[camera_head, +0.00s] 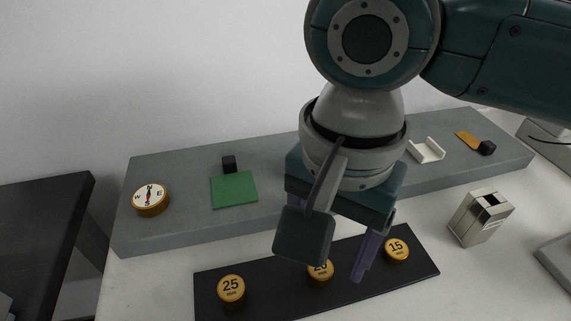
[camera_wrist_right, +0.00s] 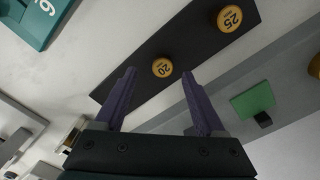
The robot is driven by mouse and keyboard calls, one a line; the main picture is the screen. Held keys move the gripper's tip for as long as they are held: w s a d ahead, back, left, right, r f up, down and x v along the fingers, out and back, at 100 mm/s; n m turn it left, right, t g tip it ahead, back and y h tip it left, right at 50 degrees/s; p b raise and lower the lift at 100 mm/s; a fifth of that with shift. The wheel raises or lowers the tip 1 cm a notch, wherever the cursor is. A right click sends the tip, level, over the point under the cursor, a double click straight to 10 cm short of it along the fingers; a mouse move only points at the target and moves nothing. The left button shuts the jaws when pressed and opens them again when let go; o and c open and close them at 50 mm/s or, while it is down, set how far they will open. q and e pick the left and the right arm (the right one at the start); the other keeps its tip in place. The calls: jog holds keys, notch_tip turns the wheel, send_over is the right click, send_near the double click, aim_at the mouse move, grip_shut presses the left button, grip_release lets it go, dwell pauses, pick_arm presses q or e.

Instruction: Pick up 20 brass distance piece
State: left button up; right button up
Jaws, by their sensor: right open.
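The brass distance piece marked 20 (camera_head: 320,271) sits upright on a black strip (camera_head: 270,296), between similar pieces marked 25 (camera_head: 231,289) and 15 (camera_head: 396,249). In the head view my wrist partly covers the 20 piece. My right gripper (camera_head: 335,262) is open above the strip, its purple fingers pointing down. In the right wrist view the 20 piece (camera_wrist_right: 162,67) shows between and beyond the fingertips of the gripper (camera_wrist_right: 158,74), apparently apart from them. The 25 piece (camera_wrist_right: 229,18) lies farther along the strip (camera_wrist_right: 190,45). My left gripper is not in view.
Behind the strip is a grey raised ledge (camera_head: 175,231) with a compass (camera_head: 150,199), a green plate (camera_head: 234,190), a white bracket (camera_head: 427,151) and an orange-and-black item (camera_head: 476,142). A metal block (camera_head: 480,217) stands right of the strip. A dark table (camera_head: 40,220) is at left.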

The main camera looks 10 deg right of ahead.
aim_at(320, 272)
notch_tip(320, 272, down, 3)
jog(key=shift+a+f+b, duration=0.1)
jog(key=shift+b, duration=0.2)
grip_shut()
dwell(0.4)
